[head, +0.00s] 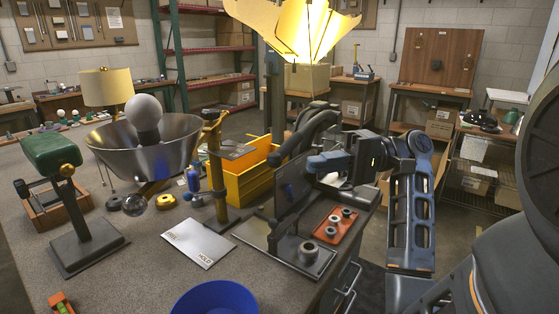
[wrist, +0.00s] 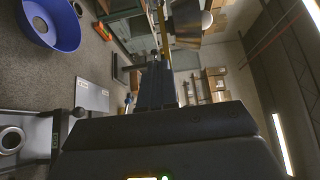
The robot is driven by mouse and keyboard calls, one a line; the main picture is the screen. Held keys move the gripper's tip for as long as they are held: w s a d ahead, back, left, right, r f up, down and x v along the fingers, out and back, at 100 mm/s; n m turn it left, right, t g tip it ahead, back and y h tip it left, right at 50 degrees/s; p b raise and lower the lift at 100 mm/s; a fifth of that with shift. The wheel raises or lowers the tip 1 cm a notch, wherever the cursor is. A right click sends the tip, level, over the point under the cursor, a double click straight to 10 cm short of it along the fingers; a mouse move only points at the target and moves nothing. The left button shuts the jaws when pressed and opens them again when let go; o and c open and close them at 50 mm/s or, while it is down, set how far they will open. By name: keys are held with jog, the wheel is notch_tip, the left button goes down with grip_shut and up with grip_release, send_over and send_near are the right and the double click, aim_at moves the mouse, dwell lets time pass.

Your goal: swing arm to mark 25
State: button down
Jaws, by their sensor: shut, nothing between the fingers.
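I cannot single out the swing arm for sure, and no mark reading 25 is legible. A brass-coloured post (head: 216,165) with a knob on top stands on the bench in the head view. To its left is a wide metal bowl shade (head: 150,160) with a white bulb (head: 144,112) above it. The shade and bulb also show at the top of the wrist view (wrist: 187,22). My gripper (wrist: 156,68) shows there as a dark, narrow pair of fingers, shut and empty, apart from the shade. In the head view its fingertips are hard to make out.
A card (head: 198,243) marked FREE and HOLD lies before the post. A blue bowl (head: 215,298) is at the front edge. A green-topped stand (head: 80,215) is at left, yellow bins (head: 245,182) behind. A red tray (head: 340,223) with rings lies at right, near a ring-based stand (head: 308,254).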

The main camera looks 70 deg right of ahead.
jog(key=p, duration=0.2)
send_near(164, 183)
jog(key=s, duration=0.1)
jog(key=s+d, duration=0.1)
jog(key=s, duration=0.1)
jog(key=shift+s+d, duration=0.1)
jog(key=shift+s, duration=0.2)
jog(key=shift+m+t+h, duration=0.6)
jog(key=shift+m+h, duration=0.1)
jog(key=shift+h, duration=0.2)
jog(key=p+x, duration=0.1)
jog(key=x, duration=0.2)
jog(key=p+x, duration=0.1)
jog(key=x, duration=0.2)
jog(key=p+x, duration=0.1)
jog(key=x, duration=0.3)
jog(key=shift+s+a, duration=0.3)
jog(key=shift+a, duration=0.1)
jog(key=shift+d+x, duration=0.15)
jog(key=shift+x, duration=0.65)
jog(key=shift+d+x, duration=0.15)
jog(key=shift+x, duration=0.65)
jog(key=shift+w+a, duration=0.1)
jog(key=shift+w, duration=0.15)
jog(key=b+v, duration=0.1)
jog(key=v, duration=0.6)
jog(key=shift+s+d, duration=0.25)
jog(key=shift+s, duration=0.1)
